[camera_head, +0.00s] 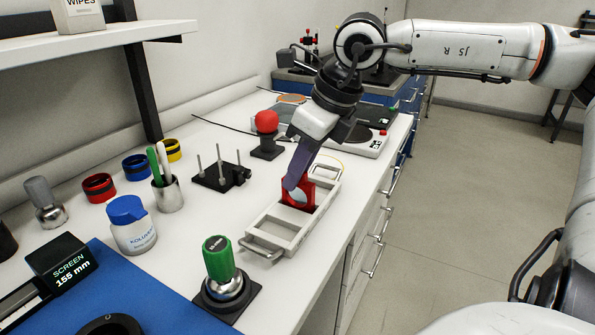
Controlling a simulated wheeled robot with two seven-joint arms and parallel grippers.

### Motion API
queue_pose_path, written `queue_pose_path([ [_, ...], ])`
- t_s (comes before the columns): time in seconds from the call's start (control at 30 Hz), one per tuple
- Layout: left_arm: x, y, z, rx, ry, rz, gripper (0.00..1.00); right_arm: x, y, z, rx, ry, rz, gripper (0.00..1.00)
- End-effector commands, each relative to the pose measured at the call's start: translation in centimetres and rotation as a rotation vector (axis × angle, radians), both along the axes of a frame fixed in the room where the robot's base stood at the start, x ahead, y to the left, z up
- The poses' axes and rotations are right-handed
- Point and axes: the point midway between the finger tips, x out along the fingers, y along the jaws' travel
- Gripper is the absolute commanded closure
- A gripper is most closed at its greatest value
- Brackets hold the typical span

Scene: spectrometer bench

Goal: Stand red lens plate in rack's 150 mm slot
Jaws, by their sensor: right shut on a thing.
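The red lens plate (310,202) is a red square with a round lens opening. It is upright within the light-grey frame (266,241), which has a handle at its near end and may be the rack. My right gripper (291,187) reaches down from above and is shut on the plate's upper part, hiding some of it. I cannot tell whether the plate rests in a slot, and no 150 mm mark is readable. My left gripper is not in view.
A red knob (266,121) on a black base stands behind the frame. A green-handled tool (219,258) stands in front. A black base with metal pins (221,177), a white jar (131,226) and a pen cup (169,194) are left. The screen (66,271) reads 155 mm.

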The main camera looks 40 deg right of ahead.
Motion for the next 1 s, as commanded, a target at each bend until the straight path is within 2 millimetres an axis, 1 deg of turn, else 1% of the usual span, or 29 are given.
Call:
queue_pose_path([
  [0.23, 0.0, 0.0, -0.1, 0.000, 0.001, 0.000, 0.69, 0.0, 0.0, 0.0, 0.000, -0.001, 0.000, 1.00],
  [0.27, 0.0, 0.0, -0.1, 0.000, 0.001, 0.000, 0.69, 0.0, 0.0, 0.0, 0.000, -0.001, 0.000, 0.84],
  [0.3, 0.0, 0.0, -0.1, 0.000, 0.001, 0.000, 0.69, 0.0, 0.0, 0.0, 0.000, -0.001, 0.000, 0.78],
  [0.37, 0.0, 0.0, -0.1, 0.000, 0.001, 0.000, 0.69, 0.0, 0.0, 0.0, 0.000, -0.001, 0.000, 0.68],
  [0.4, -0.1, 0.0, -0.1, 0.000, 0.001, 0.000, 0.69, 0.0, 0.0, 0.0, 0.000, -0.001, 0.000, 0.66],
  [0.7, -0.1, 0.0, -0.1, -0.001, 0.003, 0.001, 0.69, 0.0, 0.0, 0.0, 0.000, 0.000, 0.000, 0.66],
  [0.77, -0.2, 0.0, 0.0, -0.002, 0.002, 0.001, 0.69, -0.1, -0.1, 0.6, 0.000, -0.003, 0.000, 0.66],
  [0.87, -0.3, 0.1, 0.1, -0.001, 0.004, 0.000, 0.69, -0.6, -0.2, 2.0, 0.001, -0.007, -0.001, 0.66],
  [1.0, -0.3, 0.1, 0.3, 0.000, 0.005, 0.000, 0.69, -1.6, -0.5, 4.7, 0.000, -0.008, -0.001, 0.66],
])
